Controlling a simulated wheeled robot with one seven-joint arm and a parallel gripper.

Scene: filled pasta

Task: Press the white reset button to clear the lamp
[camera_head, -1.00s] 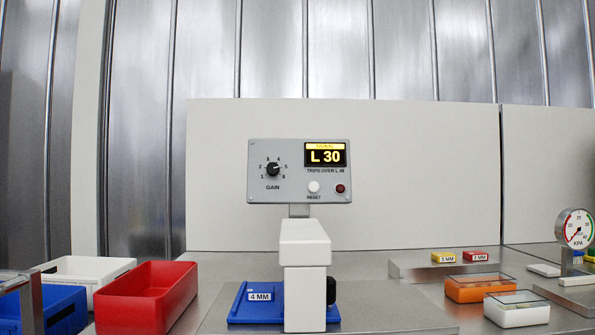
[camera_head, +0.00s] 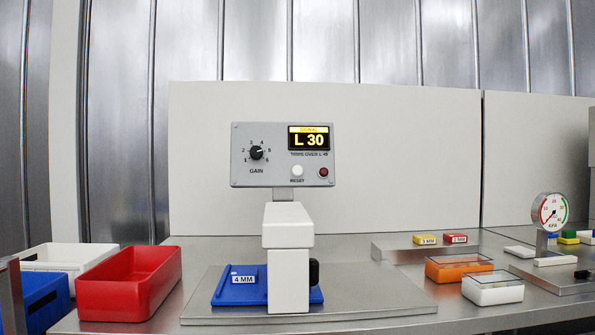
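The white reset button (camera_head: 297,171) sits at the lower middle of a grey control panel (camera_head: 243,172), above the word RESET. A small dark red lamp (camera_head: 324,173) is to its right and looks unlit. The panel's display (camera_head: 309,139) reads SIGNAL and L 30 in yellow, with "trips over" lettering beneath. A black gain knob (camera_head: 257,153) is on the left of the panel. My gripper is not in view.
A white upright device (camera_head: 287,270) stands before the panel on a metal plate, with a blue tray (camera_head: 232,296) labelled 4 MM. A red bin (camera_head: 128,291) is at left. Orange (camera_head: 459,268) and white (camera_head: 492,291) boxes and a pressure gauge (camera_head: 550,211) are at right.

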